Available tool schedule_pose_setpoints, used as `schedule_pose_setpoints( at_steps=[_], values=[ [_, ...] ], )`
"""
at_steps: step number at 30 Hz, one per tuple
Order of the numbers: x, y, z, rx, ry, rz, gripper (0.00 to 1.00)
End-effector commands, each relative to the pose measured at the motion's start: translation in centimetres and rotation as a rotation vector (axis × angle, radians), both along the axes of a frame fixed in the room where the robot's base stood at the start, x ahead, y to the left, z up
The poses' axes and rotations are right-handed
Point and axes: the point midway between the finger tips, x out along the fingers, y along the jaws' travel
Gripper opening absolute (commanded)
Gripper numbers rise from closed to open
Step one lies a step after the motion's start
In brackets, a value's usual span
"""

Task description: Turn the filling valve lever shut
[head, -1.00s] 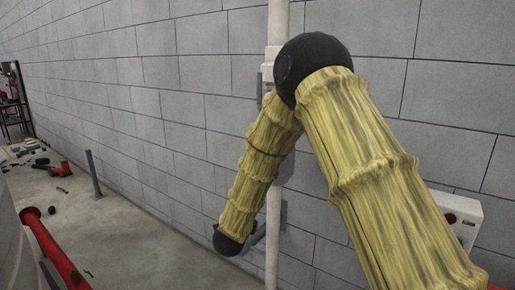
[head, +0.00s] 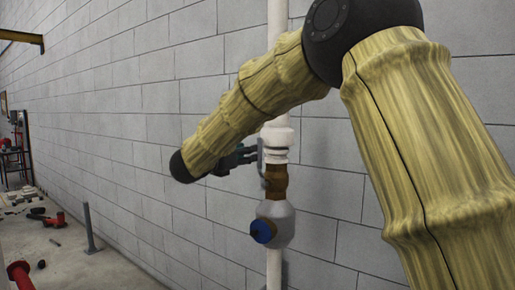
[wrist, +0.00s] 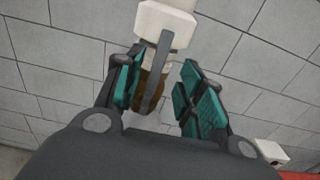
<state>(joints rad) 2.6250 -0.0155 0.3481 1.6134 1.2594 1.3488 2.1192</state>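The filling valve is a brown body (head: 276,181) on a vertical white pipe by the grey block wall. Its lever, a thin grey strip (head: 261,156), stands roughly upright in front of the body. In the wrist view the lever (wrist: 157,70) runs between my gripper's teal-padded fingers, closer to the left one. My gripper (wrist: 165,90) is open, its fingers apart on either side of the lever; I cannot tell whether either touches it. In the head view my gripper (head: 238,158) reaches the lever from the left, partly hidden by my forearm.
A grey-white fitting with a blue cap (head: 262,231) sits below the valve, and a white coupling (head: 277,136) above it. A grey post (head: 90,228) and red items (head: 55,219) stand on the floor at left. The wall is close behind the pipe.

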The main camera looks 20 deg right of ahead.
Motion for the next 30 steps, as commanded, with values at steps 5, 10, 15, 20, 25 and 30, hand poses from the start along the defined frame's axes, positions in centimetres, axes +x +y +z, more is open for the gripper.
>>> schedule_pose_setpoints(
  at_steps=[5, 10, 15, 20, 25, 30],
  values=[
    [1.9, -2.5, 0.3, 0.0, 0.003, -0.001, 0.38],
    [3.4, -4.5, 0.3, 0.0, 0.002, 0.0, 0.38],
    [4.4, -5.8, 0.2, -0.001, 0.002, -0.001, 0.38],
    [4.9, -6.3, 0.1, -0.001, 0.002, 0.001, 0.38],
    [5.0, -6.4, 0.0, -0.001, 0.002, 0.001, 0.38],
    [4.9, -6.3, 0.0, -0.001, 0.002, 0.001, 0.27]
  ],
)
